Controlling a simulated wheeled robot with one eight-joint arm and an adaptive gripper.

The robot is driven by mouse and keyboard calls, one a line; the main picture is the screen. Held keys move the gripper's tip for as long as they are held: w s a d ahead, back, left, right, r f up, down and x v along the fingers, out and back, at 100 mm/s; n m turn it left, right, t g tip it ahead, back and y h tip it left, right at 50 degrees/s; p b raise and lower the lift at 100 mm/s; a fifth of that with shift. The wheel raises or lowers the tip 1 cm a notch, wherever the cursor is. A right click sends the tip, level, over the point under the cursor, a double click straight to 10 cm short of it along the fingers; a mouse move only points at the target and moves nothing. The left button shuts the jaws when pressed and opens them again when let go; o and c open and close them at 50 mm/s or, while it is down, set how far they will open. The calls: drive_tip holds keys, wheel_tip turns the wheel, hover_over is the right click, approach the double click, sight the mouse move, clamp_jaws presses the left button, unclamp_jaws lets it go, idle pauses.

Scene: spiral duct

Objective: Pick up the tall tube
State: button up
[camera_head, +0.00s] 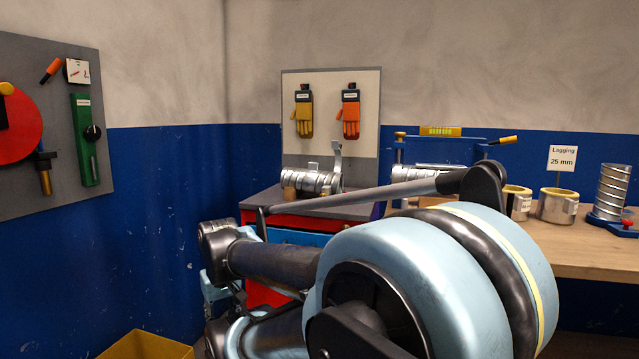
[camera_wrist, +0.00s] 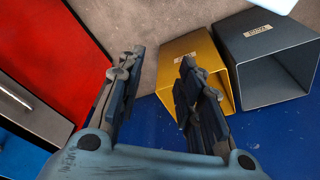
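A tall, ribbed silver tube (camera_head: 611,190) stands upright in a blue holder on the wooden bench at the far right of the head view. It looks most like the tall tube, and it does not show in the wrist view. My gripper (camera_wrist: 160,85) is open in the wrist view, with nothing between its fingers. It is away from the bench, beside a red cabinet and two bins. In the head view my arm fills the lower middle, and I cannot make out the fingertips there.
Ribbed silver ducts (camera_head: 310,181) lie on the red cabinet (camera_wrist: 62,40). Silver lagging rings (camera_head: 557,207) stand on the bench (camera_head: 590,254) left of the tube. A yellow bin (camera_wrist: 197,47) and a dark grey bin (camera_wrist: 262,88) are close to my gripper.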

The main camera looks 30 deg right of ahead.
sight(313, 164)
drive_tip(key=shift+w, duration=0.2)
drive_tip(key=o, duration=0.6)
drive_tip(key=shift+s+d+r, duration=0.15)
drive_tip(key=shift+d+r, duration=0.05)
drive_tip(key=shift+r, duration=0.15)
drive_tip(key=w+d+r+n+t+h, duration=0.2)
drive_tip(key=w+d+r+n+h, duration=0.25)
drive_tip(key=w+d+r, duration=0.5)
drive_tip(key=w+d+r+n+t+h, duration=0.2)
drive_tip(key=w+d+r+n+h, duration=0.3)
drive_tip(key=d, duration=0.7)
drive_tip(key=w+d+r+n+t+h, duration=0.25)
drive_tip(key=w+d+r+n, duration=0.25)
drive_tip(key=w+d+r, duration=0.45)
drive_tip(key=w+d+r+n+t, duration=0.1)
drive_tip(key=w+d+n, duration=0.2)
drive_tip(key=d, duration=0.3)
drive_tip(key=w+d+r+n+t+h, duration=0.1)
drive_tip(key=w+d+r+n, duration=0.1)
drive_tip(key=w+d+n, duration=0.2)
drive_tip(key=w+d+r+n+t, duration=0.1)
drive_tip(key=w+d+r+n, duration=0.1)
drive_tip(key=w+d, duration=0.5)
drive_tip(key=shift+d+n+h, duration=0.3)
drive_tip(key=shift+d+n, duration=0.05)
drive_tip(key=shift+n, duration=0.5)
drive_tip(key=shift+x, duration=2.6)
